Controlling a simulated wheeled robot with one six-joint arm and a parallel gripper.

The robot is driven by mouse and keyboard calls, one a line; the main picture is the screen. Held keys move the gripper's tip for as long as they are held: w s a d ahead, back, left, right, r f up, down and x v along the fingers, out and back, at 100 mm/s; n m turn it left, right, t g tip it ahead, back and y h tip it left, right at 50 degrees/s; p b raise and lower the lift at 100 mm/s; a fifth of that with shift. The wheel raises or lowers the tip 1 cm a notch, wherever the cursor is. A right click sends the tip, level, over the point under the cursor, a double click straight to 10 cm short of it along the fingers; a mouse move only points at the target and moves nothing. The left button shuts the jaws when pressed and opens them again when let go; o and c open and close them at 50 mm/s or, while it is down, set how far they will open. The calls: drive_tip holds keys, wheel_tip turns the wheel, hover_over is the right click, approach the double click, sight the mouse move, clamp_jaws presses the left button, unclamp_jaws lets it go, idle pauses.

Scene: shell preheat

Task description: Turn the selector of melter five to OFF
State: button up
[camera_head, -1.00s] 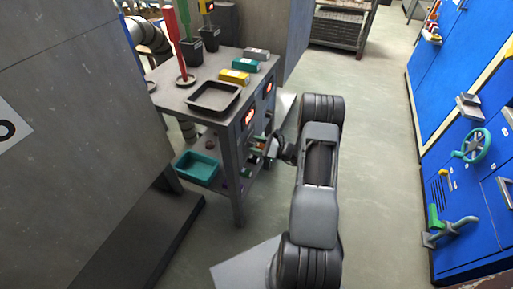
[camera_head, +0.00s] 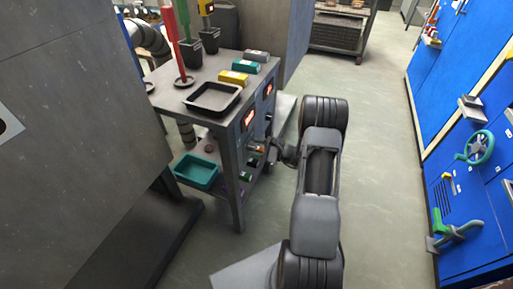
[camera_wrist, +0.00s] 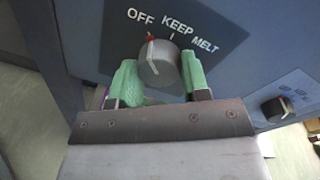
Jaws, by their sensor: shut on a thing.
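A grey round selector knob (camera_wrist: 159,63) sits on a dark label plate (camera_wrist: 205,40) marked OFF, KEEP and MELT in the wrist view. Its red pointer mark is at the top left, toward the word OFF. My gripper (camera_wrist: 160,82) has its green fingertips on the left and right sides of the knob and is shut on it. No melter number is readable there. In the head view my gripper (camera_head: 288,153) reaches the right side of a grey cart with red-lit displays (camera_head: 249,117); the knob is hidden there.
The cart top (camera_head: 174,97) carries a black tray (camera_head: 212,86), small coloured blocks and upright rods. A second knob (camera_wrist: 275,108) is at the right in the wrist view. Blue cabinets (camera_head: 445,100) with a green handwheel (camera_head: 479,147) stand right; the floor between is clear.

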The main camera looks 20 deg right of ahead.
drive_tip(key=o, duration=0.9)
drive_tip(key=p+v, duration=0.2)
drive_tip(key=v, duration=1.2)
drive_tip(key=shift+w, duration=0.1)
